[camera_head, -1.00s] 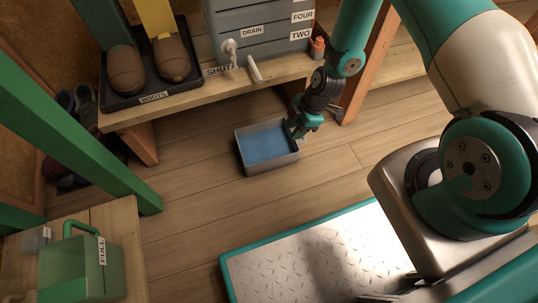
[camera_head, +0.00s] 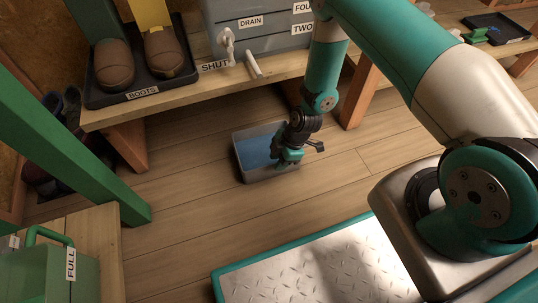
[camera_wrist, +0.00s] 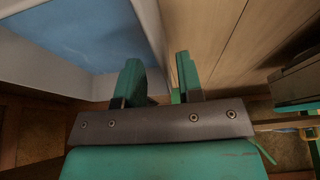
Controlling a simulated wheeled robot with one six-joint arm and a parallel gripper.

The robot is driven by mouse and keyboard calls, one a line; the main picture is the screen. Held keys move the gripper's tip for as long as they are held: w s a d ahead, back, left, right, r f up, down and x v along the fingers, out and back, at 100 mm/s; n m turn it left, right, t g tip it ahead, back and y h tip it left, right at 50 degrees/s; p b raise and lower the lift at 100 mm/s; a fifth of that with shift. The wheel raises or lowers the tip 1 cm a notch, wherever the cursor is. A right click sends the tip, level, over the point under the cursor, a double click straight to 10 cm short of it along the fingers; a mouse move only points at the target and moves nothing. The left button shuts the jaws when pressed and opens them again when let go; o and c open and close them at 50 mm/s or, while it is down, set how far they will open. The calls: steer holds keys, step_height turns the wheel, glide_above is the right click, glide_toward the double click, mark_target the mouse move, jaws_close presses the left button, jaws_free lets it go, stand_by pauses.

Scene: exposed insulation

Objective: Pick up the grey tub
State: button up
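The grey tub (camera_head: 246,172), an open rectangular tub with a blue inside, stands on the wooden floor before the bench. My gripper (camera_head: 288,160) is at its right side and hides part of that rim. In the wrist view my gripper (camera_wrist: 158,78) has its two green fingers apart. The tub's pale wall (camera_wrist: 150,25) runs down between them, with the left finger on the blue inner side and the right finger outside. A gap shows between the wall and the right finger. Whether the left finger touches the wall I cannot tell.
A bench (camera_head: 190,92) behind holds a boot tray (camera_head: 112,100) and a grey tank (camera_head: 262,38) with a tap. A green box marked FULL (camera_head: 50,275) stands front left by a green post (camera_head: 70,150). Floor left of the tub is clear.

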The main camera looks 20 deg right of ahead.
mark_target(274, 176)
steer(key=b+x, duration=0.2)
steer(key=x, duration=0.1)
steer(key=shift+s+a+f, duration=0.1)
steer(key=shift+s+f, duration=0.1)
steer(key=shift+f, duration=0.2)
steer(key=shift+r, duration=0.15)
jaws_close()
steer(key=shift+w, duration=0.1)
stand_by(0.7)
